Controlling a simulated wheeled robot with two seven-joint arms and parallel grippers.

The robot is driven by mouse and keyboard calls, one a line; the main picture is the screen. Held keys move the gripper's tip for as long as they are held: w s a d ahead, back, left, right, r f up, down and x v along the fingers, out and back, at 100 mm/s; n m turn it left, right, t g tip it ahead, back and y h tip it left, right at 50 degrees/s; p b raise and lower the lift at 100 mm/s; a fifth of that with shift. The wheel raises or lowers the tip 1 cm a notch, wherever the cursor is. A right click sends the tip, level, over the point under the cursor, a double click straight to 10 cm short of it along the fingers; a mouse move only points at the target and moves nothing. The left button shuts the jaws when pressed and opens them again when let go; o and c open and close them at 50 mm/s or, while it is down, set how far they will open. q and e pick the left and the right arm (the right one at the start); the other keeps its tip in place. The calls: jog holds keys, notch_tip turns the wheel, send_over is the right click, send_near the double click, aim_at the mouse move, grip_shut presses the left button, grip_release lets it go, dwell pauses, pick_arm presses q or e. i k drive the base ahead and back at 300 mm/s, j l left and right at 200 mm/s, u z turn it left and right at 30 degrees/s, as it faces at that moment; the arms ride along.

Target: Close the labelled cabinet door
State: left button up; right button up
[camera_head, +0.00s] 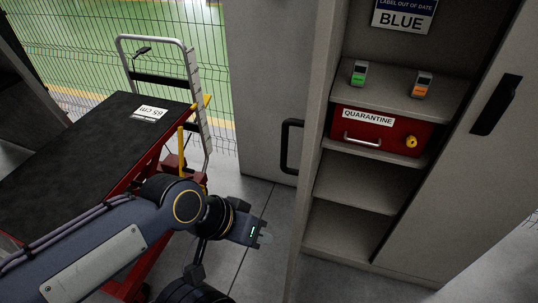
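A grey cabinet (311,190) stands at the right with its shelves exposed. A grey door panel (262,75) with a black bar handle (288,146) stands at the left of the opening, apparently swung open. A second grey panel (462,185) with a black handle (496,104) covers the cabinet's right side and looks shut. A sign (404,14) inside reads "LABEL OUT OF DATE" and "BLUE". My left gripper (265,237) is below the bar handle, apart from it, and appears empty; its finger gap is unclear. My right gripper is not in view.
A red drawer box (375,130) labelled "QUARANTINE" and two small devices, green-marked (358,73) and orange-marked (422,85), sit on the shelves. A black-topped red cart (75,150) stands left, near a mesh fence (60,45). Some floor is clear before the cabinet.

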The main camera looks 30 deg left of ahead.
aim_at(328, 12)
jog(key=j, duration=1.2)
jog(key=k+j+u, duration=0.2)
jog(key=j+u, duration=0.15)
jog(key=j, duration=0.25)
jog(key=i, duration=0.05)
